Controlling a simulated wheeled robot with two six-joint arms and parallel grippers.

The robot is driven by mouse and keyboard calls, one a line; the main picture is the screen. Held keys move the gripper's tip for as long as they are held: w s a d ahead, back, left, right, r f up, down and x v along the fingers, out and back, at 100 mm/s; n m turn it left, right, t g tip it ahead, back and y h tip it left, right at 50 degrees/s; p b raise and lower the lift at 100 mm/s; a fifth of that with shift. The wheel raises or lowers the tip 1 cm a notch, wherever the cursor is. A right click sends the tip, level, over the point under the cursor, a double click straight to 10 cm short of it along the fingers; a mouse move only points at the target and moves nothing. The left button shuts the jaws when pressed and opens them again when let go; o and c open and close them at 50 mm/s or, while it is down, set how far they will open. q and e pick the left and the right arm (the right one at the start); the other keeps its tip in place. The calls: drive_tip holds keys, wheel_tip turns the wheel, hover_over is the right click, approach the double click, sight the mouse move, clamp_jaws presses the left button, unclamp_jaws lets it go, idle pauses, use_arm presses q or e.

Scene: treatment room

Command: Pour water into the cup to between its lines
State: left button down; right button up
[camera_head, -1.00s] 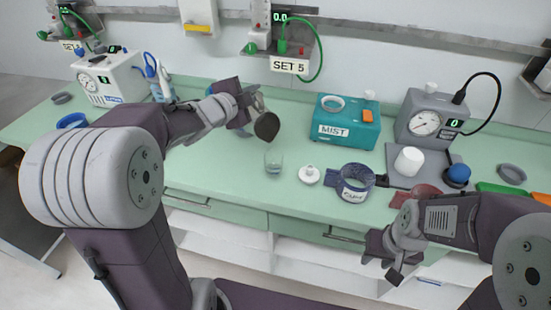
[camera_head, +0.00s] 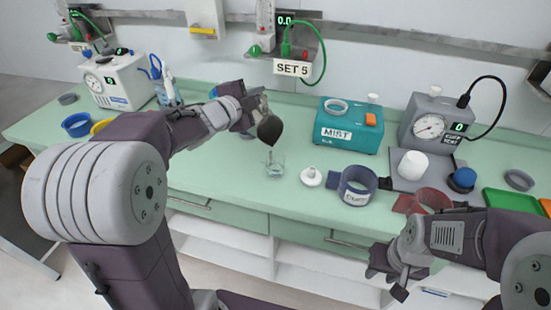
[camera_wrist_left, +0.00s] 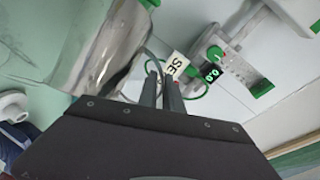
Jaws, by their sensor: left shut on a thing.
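My left gripper (camera_head: 254,106) is shut on a metal jug (camera_head: 269,129), which is strongly tilted, its dark opening facing the camera. In the left wrist view the jug (camera_wrist_left: 85,45) shows as a shiny curved wall beside the fingers (camera_wrist_left: 162,92). A clear cup (camera_head: 275,169) stands upright on the green counter just below the jug. A thin pale stream seems to run from the jug down into the cup. Some liquid seems to lie low in the cup; its lines are too small to read. My right gripper (camera_head: 390,276) is open and empty in front of the counter.
A white lid-like piece (camera_head: 312,177), a blue cuff (camera_head: 356,186) and a red cuff (camera_head: 425,200) lie right of the cup. A teal MIST box (camera_head: 349,128) and a grey gauge unit (camera_head: 437,127) stand behind. The counter left of the cup is clear.

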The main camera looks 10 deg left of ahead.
use_arm(q)
drive_tip(key=shift+s+d+r+m+t+b, duration=0.3)
drive_tip(key=shift+s+d+r+b, duration=0.1)
drive_tip(key=shift+b, duration=0.55)
use_arm(e)
drive_tip(key=shift+s+d+f, duration=0.25)
drive_tip(key=shift+s+f, duration=0.25)
drive_tip(key=shift+s+d+f, duration=0.25)
drive_tip(key=shift+s+f, duration=0.2)
drive_tip(key=shift+f, duration=0.05)
idle(0.4)
